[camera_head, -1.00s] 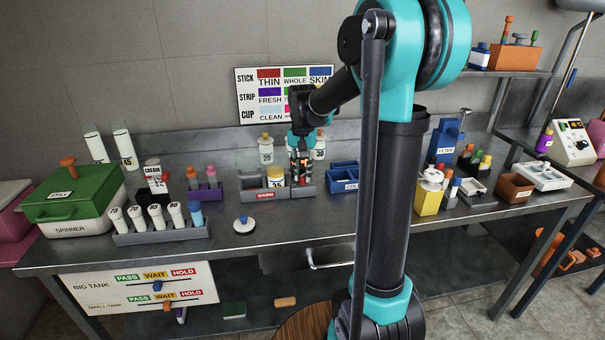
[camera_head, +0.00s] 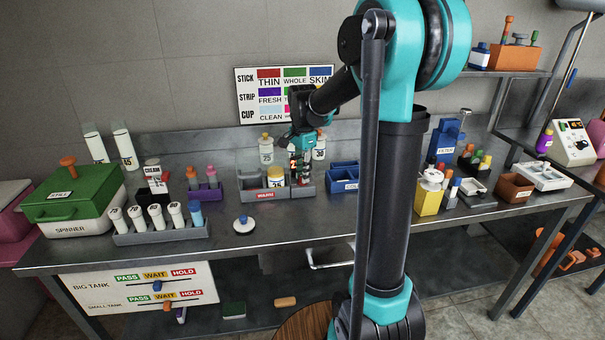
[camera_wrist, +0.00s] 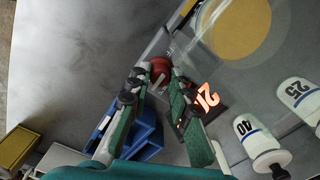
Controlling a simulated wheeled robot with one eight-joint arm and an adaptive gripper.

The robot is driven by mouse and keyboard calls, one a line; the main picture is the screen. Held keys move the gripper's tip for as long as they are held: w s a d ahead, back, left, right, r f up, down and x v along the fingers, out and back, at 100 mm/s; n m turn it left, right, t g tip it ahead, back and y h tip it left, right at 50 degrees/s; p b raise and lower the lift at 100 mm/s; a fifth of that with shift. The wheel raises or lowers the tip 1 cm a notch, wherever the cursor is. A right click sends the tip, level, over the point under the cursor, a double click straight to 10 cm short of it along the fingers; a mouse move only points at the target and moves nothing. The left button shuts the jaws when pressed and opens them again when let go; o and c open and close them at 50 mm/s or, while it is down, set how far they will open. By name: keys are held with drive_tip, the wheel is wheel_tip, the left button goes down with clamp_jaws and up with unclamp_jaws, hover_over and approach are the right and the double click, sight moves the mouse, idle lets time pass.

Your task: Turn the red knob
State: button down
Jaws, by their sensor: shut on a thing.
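The red knob (camera_wrist: 159,68) shows in the wrist view between the far ends of my gripper's (camera_wrist: 157,84) two green-padded fingers. My gripper is shut on it from above. In the head view my gripper (camera_head: 300,172) reaches down at the right end of the grey unit with a red label (camera_head: 265,196). The knob is hard to make out there behind the fingers. A lit orange-red number display (camera_wrist: 207,95) shows beside the right finger in the wrist view, partly covered.
A yellow-topped jar (camera_head: 276,177) stands in the unit, close left of my gripper. White bottles (camera_head: 266,152) stand behind. A blue bin (camera_head: 343,178) is close on the right. Bare bench lies in front, around a small round blue-and-white item (camera_head: 243,224).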

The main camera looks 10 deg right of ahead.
idle(0.4)
drive_tip(key=c, duration=1.6)
unclamp_jaws()
drive_tip(key=shift+c, duration=0.2)
wheel_tip(320, 180, up, 12)
